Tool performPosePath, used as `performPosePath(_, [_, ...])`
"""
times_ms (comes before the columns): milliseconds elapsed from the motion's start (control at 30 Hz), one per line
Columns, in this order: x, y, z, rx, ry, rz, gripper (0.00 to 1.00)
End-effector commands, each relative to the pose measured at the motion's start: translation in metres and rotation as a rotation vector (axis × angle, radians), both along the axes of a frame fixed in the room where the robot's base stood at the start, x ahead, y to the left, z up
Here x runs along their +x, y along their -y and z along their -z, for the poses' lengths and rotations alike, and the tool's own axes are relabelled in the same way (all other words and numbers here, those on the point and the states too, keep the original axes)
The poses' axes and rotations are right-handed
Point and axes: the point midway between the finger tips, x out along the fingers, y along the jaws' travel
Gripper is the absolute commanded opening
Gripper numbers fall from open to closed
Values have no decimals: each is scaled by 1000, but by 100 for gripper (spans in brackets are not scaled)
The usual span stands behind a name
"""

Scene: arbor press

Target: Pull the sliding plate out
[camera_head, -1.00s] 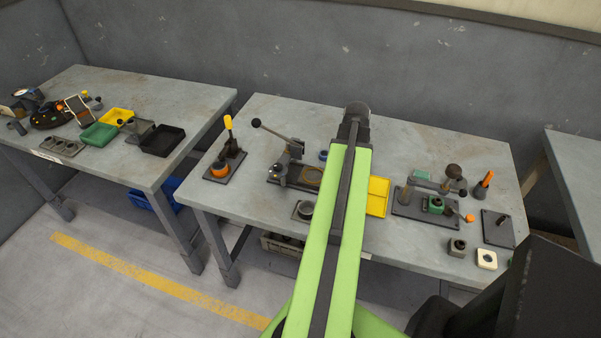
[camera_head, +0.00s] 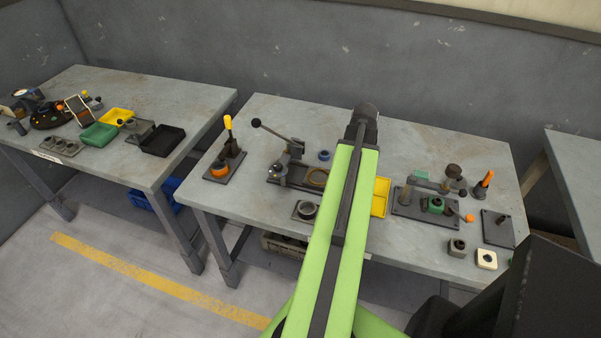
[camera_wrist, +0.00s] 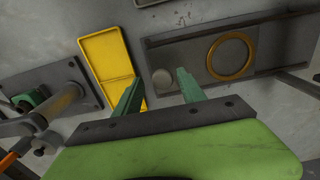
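The sliding plate (camera_wrist: 192,62) is dark grey and lies flat in the press base. A brass-coloured ring (camera_wrist: 231,56) sits on it, and a round grey knob (camera_wrist: 162,78) is at its left end. In the head view the press (camera_head: 290,165) stands on the middle table, and the ring (camera_head: 317,177) shows just left of my arm. My gripper (camera_wrist: 160,76) is open, its two green fingers apart. The knob appears between the fingertips in the wrist view; the height gap cannot be told.
A yellow tray (camera_wrist: 107,62) lies close to the left finger in the wrist view. Left of it is another dark fixture (camera_wrist: 62,88) with a post and a green part. An orange-collared, yellow-handled tool (camera_head: 228,150) stands at the table's left end.

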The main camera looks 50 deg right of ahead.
Motion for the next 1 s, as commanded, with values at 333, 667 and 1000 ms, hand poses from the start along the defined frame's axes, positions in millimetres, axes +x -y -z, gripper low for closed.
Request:
performPosePath(333, [1, 0, -10, 0, 1, -1, 47])
performPosePath(667, [1, 0, -50, 1, 2, -1, 47])
performPosePath(1000, [1, 0, -71, 1, 2, -1, 47])
